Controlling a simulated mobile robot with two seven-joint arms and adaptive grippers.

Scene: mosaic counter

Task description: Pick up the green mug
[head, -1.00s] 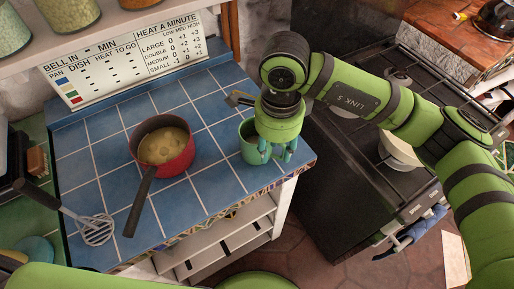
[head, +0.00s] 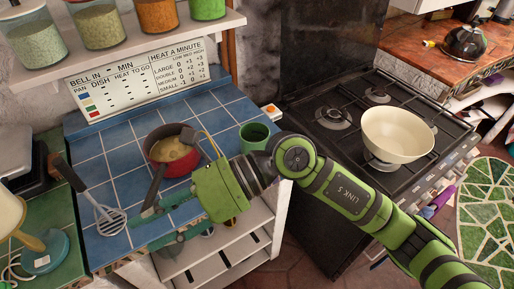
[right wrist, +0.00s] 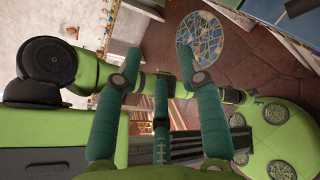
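The green mug (head: 258,133) stands upright on the blue tiled counter, near its right edge, right of the red pot. In the head view its lower part is partly hidden by my right wrist. My right gripper (head: 152,230) is in front of the counter's front edge, left of and nearer than the mug, with its teal fingers pointing left. It is clear of the mug. In the right wrist view the fingers (right wrist: 160,85) are spread with nothing between them. My left gripper is not in view.
A red pot (head: 179,168) of yellowish food is partly behind my right gripper. Right of the counter, a cream bowl (head: 398,135) sits on the black stove (head: 330,150). Jars line the shelf above.

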